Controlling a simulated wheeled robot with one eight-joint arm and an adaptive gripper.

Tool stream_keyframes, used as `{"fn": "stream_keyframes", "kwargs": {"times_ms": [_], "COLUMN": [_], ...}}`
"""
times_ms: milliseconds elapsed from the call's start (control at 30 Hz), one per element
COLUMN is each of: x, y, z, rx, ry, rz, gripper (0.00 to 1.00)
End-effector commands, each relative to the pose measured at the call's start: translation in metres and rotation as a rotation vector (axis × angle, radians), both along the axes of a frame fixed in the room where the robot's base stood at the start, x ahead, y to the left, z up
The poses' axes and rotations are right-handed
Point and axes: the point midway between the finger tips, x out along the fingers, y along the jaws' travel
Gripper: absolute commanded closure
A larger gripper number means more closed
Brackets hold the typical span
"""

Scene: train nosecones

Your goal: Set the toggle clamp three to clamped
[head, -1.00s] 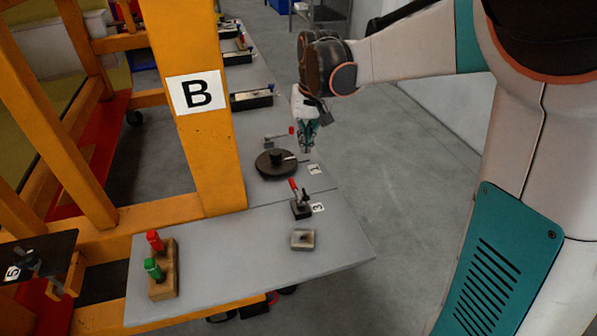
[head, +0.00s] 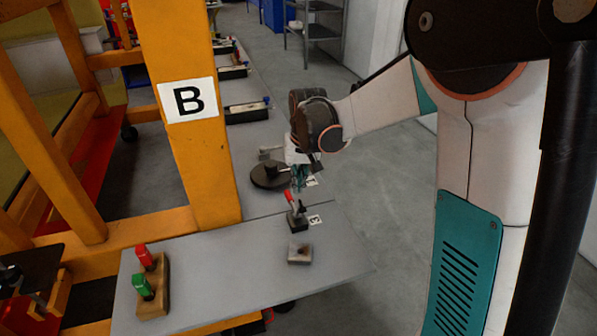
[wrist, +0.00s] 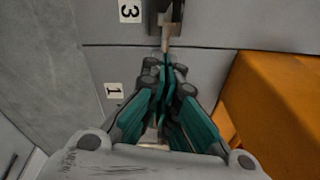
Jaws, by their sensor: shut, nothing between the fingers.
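Toggle clamp three (head: 298,220) stands on the grey table, with a dark base and a red handle (head: 289,197) that points up and leans left. Its "3" label (head: 316,220) is beside it. In the wrist view, part of the clamp (wrist: 162,12) shows at the top edge, next to its label (wrist: 130,10). My gripper (head: 298,188) is just behind and above the handle in the head view, shut and empty. In the wrist view, the closed fingertips (wrist: 166,70) point toward the clamp. I cannot tell whether they touch it.
A small metal block (head: 300,253) lies in front of the clamp. A round black fixture (head: 268,176) is behind, near the "1" label (wrist: 114,93). An orange post marked B (head: 205,160) rises at the left. A wooden block (head: 153,290) holds red and green handles.

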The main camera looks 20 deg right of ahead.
Motion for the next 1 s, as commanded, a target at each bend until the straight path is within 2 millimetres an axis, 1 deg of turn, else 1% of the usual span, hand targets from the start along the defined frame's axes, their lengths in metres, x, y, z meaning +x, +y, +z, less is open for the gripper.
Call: {"fn": "stream_keyframes", "kwargs": {"times_ms": [33, 100, 233, 700, 1000], "x": [-0.008, -0.014, -0.022, -0.025, -0.031], "y": [0.002, 0.003, 0.005, 0.005, 0.005], "z": [-0.004, -0.006, -0.008, -0.009, -0.009], "rx": [0.000, 0.000, 0.000, -0.001, -0.001], "ry": [0.000, 0.000, 0.000, -0.003, -0.057], "rz": [0.001, 0.000, 0.000, 0.000, 0.000], "gripper": [1.00, 1.00, 1.00, 1.00, 1.00]}}
